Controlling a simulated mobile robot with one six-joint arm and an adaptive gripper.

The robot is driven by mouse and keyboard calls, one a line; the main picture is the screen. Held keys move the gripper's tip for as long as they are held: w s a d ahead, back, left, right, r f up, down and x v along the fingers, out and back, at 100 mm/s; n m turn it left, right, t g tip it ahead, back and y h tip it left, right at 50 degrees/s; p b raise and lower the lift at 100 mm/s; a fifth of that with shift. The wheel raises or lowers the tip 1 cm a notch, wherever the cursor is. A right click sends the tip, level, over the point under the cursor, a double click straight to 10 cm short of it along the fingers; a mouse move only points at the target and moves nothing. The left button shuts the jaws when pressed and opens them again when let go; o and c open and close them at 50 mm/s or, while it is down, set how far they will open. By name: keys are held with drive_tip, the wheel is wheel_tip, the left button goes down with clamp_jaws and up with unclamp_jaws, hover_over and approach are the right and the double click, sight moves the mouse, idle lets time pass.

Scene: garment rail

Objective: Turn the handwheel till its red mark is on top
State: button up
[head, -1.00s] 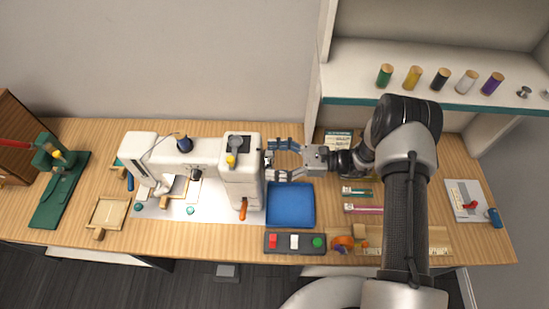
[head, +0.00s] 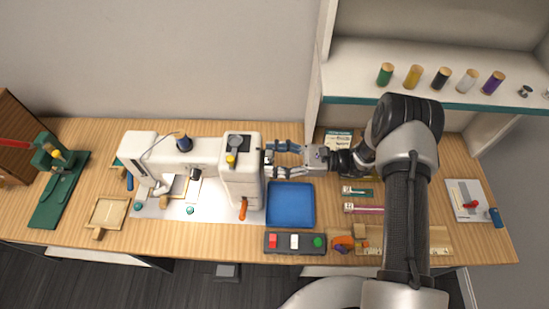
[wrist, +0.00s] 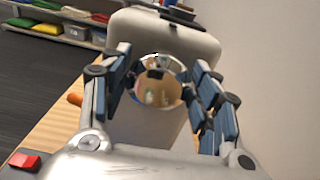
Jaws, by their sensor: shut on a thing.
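The white sewing machine (head: 240,185) stands on the wooden table, its right end facing my gripper (head: 273,158). In the wrist view its handwheel (wrist: 158,88) is a shiny, mirror-like round disc on the white end face. The blue-padded fingers of my gripper (wrist: 160,68) are on both sides of the wheel, shut on it. In the head view the fingers hide most of the wheel. I cannot make out a red mark on the wheel in either view.
A blue tray (head: 291,205) lies just below my gripper. A dark button box (head: 295,243) is at the table's front edge. An orange lever (head: 243,209) hangs at the machine's front. A shelf with thread spools (head: 441,78) is at the back right.

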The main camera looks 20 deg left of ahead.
drive_tip(key=n+b, duration=0.1)
drive_tip(key=n, duration=0.1)
drive_tip(key=n+b, duration=0.2)
drive_tip(key=n, duration=0.1)
drive_tip(key=n+b, duration=0.2)
drive_tip(key=shift+s+f, duration=0.2)
drive_tip(key=shift+f, duration=0.05)
drive_tip(key=shift+f+n+b, duration=0.2)
drive_tip(key=shift+n+b, duration=2.8)
drive_tip(key=shift+n, duration=2.05)
drive_tip(key=shift+f+n+b, duration=0.2)
drive_tip(key=shift+n+b, duration=2.8)
drive_tip(key=shift+n, duration=2.05)
drive_tip(key=o, duration=1)
